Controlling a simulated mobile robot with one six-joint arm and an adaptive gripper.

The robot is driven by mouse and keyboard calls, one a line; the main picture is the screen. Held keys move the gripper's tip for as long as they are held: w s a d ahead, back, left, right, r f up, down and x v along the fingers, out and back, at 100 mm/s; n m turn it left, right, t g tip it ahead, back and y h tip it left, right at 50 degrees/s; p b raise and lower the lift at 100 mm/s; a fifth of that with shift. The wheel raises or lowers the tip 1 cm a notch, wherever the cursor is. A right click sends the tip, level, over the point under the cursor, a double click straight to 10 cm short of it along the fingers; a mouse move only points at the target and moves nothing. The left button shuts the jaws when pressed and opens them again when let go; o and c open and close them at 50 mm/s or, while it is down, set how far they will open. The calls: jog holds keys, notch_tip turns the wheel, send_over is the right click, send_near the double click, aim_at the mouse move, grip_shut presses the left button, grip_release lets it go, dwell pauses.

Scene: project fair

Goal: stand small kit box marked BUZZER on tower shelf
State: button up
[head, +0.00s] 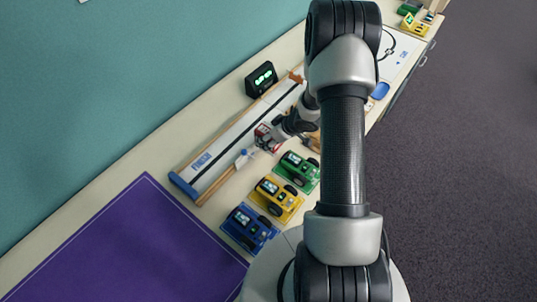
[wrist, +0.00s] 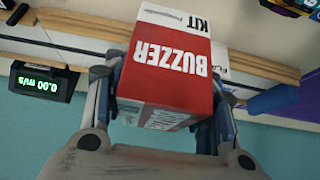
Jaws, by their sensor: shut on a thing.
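The small kit box marked BUZZER (wrist: 168,62) is red and white, and its lettering appears upside down in the wrist view. My gripper (wrist: 164,98) is shut on it, with one finger on each side. In the head view the box (head: 263,133) is a small red and white shape at the end of my arm. My gripper (head: 272,138) is there above the table, near the long track. Part of my arm hides the area behind it. I cannot make out a tower shelf in either view.
A long track (head: 235,140) with blue ends lies along the wall. A display (head: 262,78) with green digits stands behind it. Green (head: 299,170), yellow (head: 275,198) and blue (head: 249,228) toy cars sit in front. A purple mat (head: 130,245) covers the near left.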

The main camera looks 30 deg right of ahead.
notch_tip(320, 180, down, 8)
jog(key=b, duration=0.3)
jog(key=shift+f, duration=0.2)
jog(key=shift+f, duration=0.2)
jog(key=o, duration=1.1)
jog(key=shift+r, duration=0.1)
